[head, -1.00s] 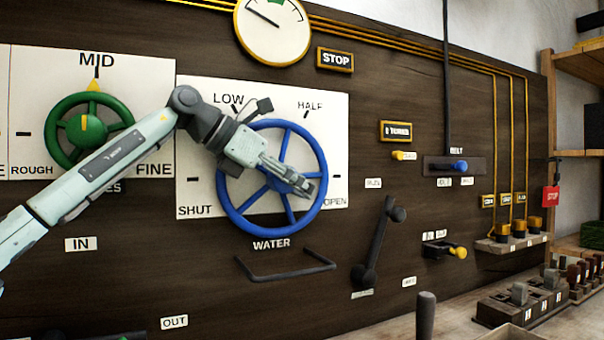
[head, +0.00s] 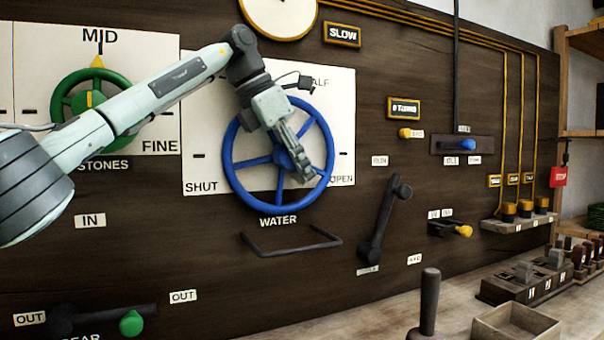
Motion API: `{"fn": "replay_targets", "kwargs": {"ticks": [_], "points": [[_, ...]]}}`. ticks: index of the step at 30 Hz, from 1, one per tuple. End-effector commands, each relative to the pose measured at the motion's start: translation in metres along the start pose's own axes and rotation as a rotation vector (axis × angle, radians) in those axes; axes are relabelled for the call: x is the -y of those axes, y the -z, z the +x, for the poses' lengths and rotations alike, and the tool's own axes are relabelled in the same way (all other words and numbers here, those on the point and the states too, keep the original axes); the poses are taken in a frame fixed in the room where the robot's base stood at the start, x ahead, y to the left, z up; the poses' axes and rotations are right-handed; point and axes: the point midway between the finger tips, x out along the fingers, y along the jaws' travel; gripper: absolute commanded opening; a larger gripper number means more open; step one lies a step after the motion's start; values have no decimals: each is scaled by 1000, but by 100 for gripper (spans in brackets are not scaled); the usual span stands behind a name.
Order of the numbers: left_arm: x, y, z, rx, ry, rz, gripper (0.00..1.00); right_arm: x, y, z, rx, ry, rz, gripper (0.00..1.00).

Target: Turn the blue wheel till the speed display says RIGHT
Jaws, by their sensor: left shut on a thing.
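The blue wheel (head: 231,176) is mounted on the dark panel above the label WATER, in front of a white plate marked SHUT and OPEN. My left gripper (head: 303,169) is shut on the blue wheel, at the right of its middle. The gripper hides the hub and part of the spokes, so I cannot tell exactly which part is between the fingers. The speed display (head: 342,35) above the wheel says SLOW. My right gripper is not in view.
A round dial (head: 278,12) is cut off at the top. A green wheel (head: 62,102) is behind my left arm. A dark bar handle (head: 292,243) juts out below the blue wheel, and a dark lever (head: 383,222) stands to its right. A wooden bench (head: 390,328) runs along the lower right.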

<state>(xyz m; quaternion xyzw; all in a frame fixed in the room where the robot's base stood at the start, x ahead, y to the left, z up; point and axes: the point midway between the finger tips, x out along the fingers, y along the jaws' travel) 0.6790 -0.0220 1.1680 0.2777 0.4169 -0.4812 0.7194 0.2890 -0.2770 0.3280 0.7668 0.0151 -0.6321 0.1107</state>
Motion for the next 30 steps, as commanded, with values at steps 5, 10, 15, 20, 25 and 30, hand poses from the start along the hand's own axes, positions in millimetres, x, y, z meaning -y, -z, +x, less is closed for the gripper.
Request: {"fn": "replay_targets", "kwargs": {"ticks": [5,10,15,20,25,30], "points": [[0,-1,-2,3,-2,2,0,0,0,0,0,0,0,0],[0,-1,-2,4,-3,2,34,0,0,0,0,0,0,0],[0,-1,-2,3,-2,1,45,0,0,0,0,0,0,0],[0,0,-1,2,-2,1,45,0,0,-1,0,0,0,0],[0,-1,-10,3,-3,0,45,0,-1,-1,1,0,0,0],[0,-2,-42,5,-4,0,45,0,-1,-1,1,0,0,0]]}}
